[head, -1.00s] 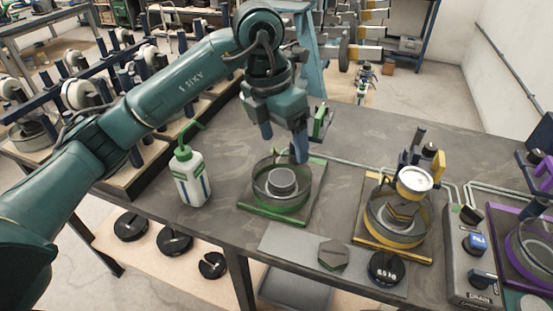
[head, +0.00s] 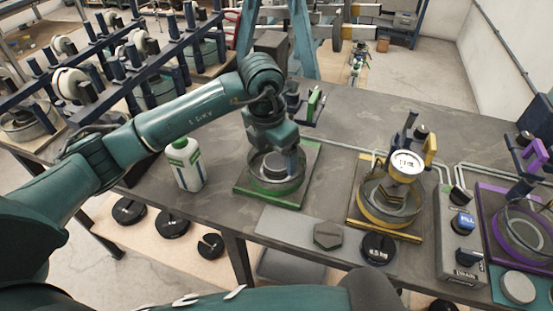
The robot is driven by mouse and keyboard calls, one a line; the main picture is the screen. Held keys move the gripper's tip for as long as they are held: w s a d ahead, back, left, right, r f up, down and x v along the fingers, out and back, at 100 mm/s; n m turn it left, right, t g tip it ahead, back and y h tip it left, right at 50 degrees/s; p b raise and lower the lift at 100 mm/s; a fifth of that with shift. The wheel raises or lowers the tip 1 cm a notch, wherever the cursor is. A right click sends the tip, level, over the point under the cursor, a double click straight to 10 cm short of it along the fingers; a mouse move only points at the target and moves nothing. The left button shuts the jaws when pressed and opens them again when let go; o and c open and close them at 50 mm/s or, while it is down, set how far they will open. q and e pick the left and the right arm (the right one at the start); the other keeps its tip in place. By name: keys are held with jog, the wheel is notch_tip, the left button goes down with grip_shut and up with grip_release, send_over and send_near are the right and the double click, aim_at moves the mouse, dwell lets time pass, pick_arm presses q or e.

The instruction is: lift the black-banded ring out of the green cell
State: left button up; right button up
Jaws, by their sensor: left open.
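The green cell (head: 249,188) is a round clear-walled dish on a green square base, near the middle of the bench. A grey ring (head: 274,169) sits inside it; I cannot make out its black band clearly. My left gripper (head: 274,160) comes down over the cell from behind, with its fingers open. One finger is inside the wall at the ring's right side; the other is largely hidden. I cannot tell whether the fingers touch the ring. My right gripper is out of view.
A white bottle (head: 186,165) with a green top stands left of the cell. A yellow cell (head: 372,221) with a dial stands to the right. A grey strip in front holds a hexagonal block (head: 327,236) and a black weight (head: 378,249). A control box (head: 459,247) stands farther right.

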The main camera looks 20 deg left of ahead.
pick_arm(q)
jog(key=shift+w+d+f, duration=0.1)
jog(key=shift+w+f, duration=0.05)
jog(key=shift+f, duration=0.75)
jog(key=shift+r, duration=0.1)
jog(key=c, duration=1.2)
jog(key=shift+o, duration=0.2)
